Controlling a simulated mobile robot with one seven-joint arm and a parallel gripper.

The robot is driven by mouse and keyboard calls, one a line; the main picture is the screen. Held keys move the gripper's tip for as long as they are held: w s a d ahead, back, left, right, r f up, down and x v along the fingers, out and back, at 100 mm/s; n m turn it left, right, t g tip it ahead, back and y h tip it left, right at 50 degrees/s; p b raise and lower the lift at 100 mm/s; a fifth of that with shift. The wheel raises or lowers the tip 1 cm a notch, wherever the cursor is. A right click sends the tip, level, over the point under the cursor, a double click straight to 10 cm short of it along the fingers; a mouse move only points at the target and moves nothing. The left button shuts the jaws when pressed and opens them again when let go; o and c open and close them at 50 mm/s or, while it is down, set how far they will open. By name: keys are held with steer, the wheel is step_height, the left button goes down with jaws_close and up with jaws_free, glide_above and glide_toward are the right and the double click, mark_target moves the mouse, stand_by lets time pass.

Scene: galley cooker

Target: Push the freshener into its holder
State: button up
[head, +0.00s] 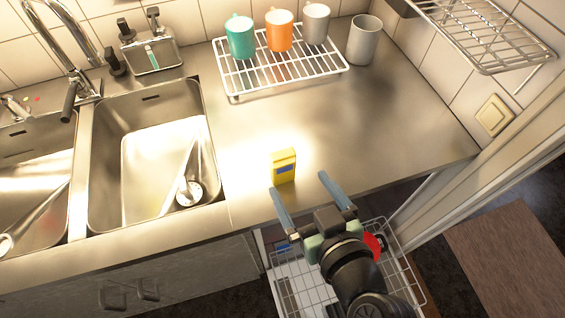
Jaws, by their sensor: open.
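A small yellow box with a blue label (284,165) stands upright on the steel counter near its front edge; it may be the freshener, but I cannot be sure. My gripper (297,182) is open, with its two blue fingers spread and pointing toward the counter. In the picture the box lies between and just beyond the fingertips. I see no clear contact, and the height of the fingers over the counter is hard to tell. Nothing is held. No holder for the freshener can be made out; my arm hides part of the area below the counter.
A white wire basket (290,291) is pulled out below the counter, with a red item (374,246) partly behind my arm. A white rack (330,72) holds several cups at the back. Sinks (105,200) lie left; a door frame (455,200) stands right. The middle counter is clear.

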mark_target(285, 161)
steer(key=p+x, duration=0.1)
steer(key=x, duration=0.6)
steer(key=shift+w+a, duration=0.1)
steer(key=shift+w, duration=0.05)
steer(key=shift+w+a+p, duration=0.15)
steer(key=shift+w+p, duration=0.15)
steer(key=shift+w, duration=0.15)
steer(key=shift+p+x, duration=0.55)
steer(key=shift+x, duration=1.7)
steer(key=shift+r, duration=0.15)
steer(key=c, duration=1.4)
step_height(285, 161, up, 10)
steer(key=shift+c, duration=0.2)
